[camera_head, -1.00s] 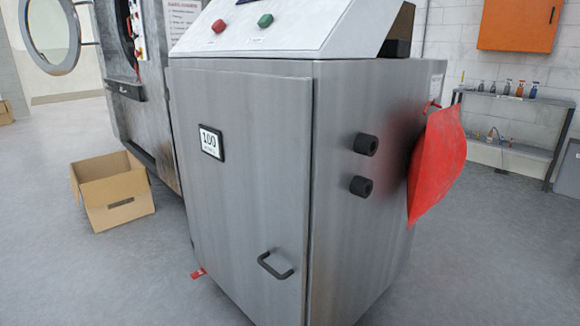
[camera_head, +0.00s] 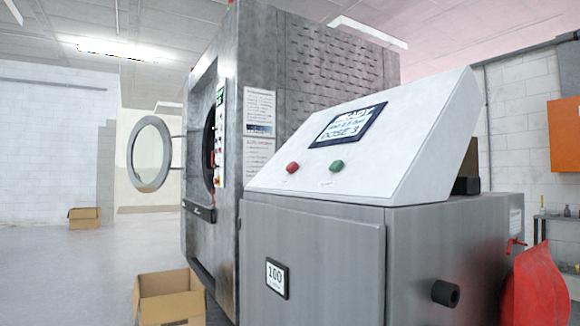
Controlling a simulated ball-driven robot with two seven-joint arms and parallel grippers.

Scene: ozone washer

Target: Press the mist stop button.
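A white sloped console (camera_head: 400,140) sits on top of a grey metal cabinet (camera_head: 320,250). On its face are a red button (camera_head: 292,168) at the left and a green button (camera_head: 337,166) to its right. Small labels under the buttons are too small to read. A dark display (camera_head: 348,125) above them shows "READY" and "DOSE 3", with a middle line I cannot read clearly. I cannot read which button is the mist stop. Neither of my grippers is in view.
A large washer (camera_head: 285,80) with its round door (camera_head: 150,153) open stands behind the cabinet at left. A cardboard box (camera_head: 168,296) lies on the floor in front of it. A red bag-like object (camera_head: 540,288) hangs at the cabinet's right side. Open floor lies at left.

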